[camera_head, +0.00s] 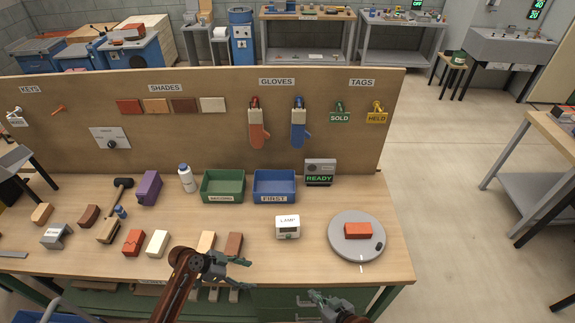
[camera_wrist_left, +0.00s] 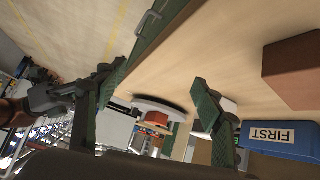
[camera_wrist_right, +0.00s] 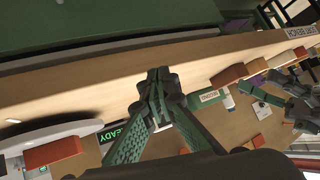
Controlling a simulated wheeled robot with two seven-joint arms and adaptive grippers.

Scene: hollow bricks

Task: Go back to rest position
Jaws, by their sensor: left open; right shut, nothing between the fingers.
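My left gripper (camera_head: 242,274) is open and empty at the front edge of the workbench (camera_head: 300,262), in front of the brown brick (camera_head: 234,244). In the left wrist view its two green fingers (camera_wrist_left: 160,100) stand wide apart. My right gripper (camera_head: 317,296) is low at the bottom of the head view, in front of the bench edge and below the turntable. In the right wrist view its fingers (camera_wrist_right: 158,78) meet at the tips with nothing between them. Both arms are mostly out of the head view.
A round grey turntable (camera_head: 343,227) holds a red brick (camera_head: 358,229). A white LAMP box (camera_head: 287,229), a green bin (camera_head: 222,173) and a blue FIRST bin (camera_head: 274,174) stand on the bench. Several bricks lie left of my left gripper.

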